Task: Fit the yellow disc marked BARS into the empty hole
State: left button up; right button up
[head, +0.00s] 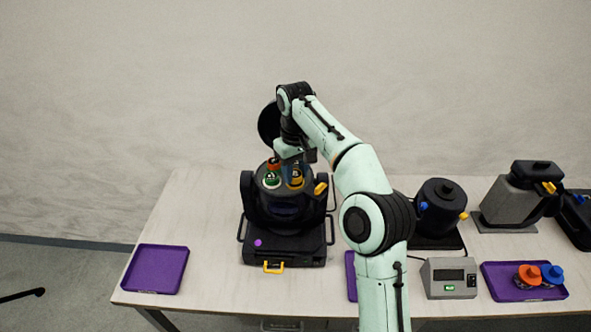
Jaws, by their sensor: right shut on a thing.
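The moving-head lamp (287,207) stands on the table, its round top facing up with colored discs in it. An orange-red disc (273,164) and a green disc (271,181) sit on the left side of that top. The yellow disc (296,181) is at the right side of the top, under my right gripper (295,163). My right gripper is shut on the yellow disc, at or just above the lamp top. The BARS lettering is too small to read. The empty hole is hidden by the gripper and disc. My left gripper is not in view.
An empty purple tray (156,269) lies at the left. At the right are a purple tray (497,286) with an orange and a blue knobbed piece, a grey box with a display (449,278), and other lamps (440,207). My right arm covers part of another purple tray (351,276).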

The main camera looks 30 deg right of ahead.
jog(key=shift+f, duration=0.55)
jog(key=o, duration=1.1)
jog(key=shift+f, duration=0.1)
jog(key=shift+a, duration=0.1)
